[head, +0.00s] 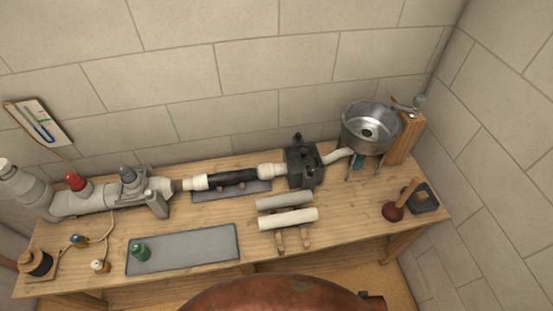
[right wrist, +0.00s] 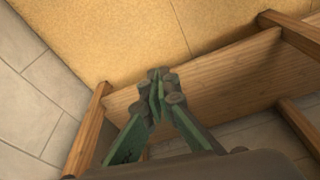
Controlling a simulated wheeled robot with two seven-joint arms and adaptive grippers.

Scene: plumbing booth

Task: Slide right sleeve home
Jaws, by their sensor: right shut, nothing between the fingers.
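In the head view, a pipe line runs along the back of the bench. A black pipe section (head: 233,177) lies in it, with a white left sleeve (head: 195,183) at its left end and a white right sleeve (head: 268,170) at its right end. The right sleeve sits between the black section and a dark clamp block (head: 303,166); I cannot tell how far it overlaps the black section. My right gripper (right wrist: 160,87) is shut and empty in the right wrist view, away from the pipe, near the wooden bench frame. My left gripper is not in view.
A metal basin (head: 370,128) stands at the right, with a plunger (head: 394,211) before it. Spare pipes (head: 288,218) rest on a wooden rack in front of the line. A grey mat (head: 185,250) holds a green jar (head: 140,252).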

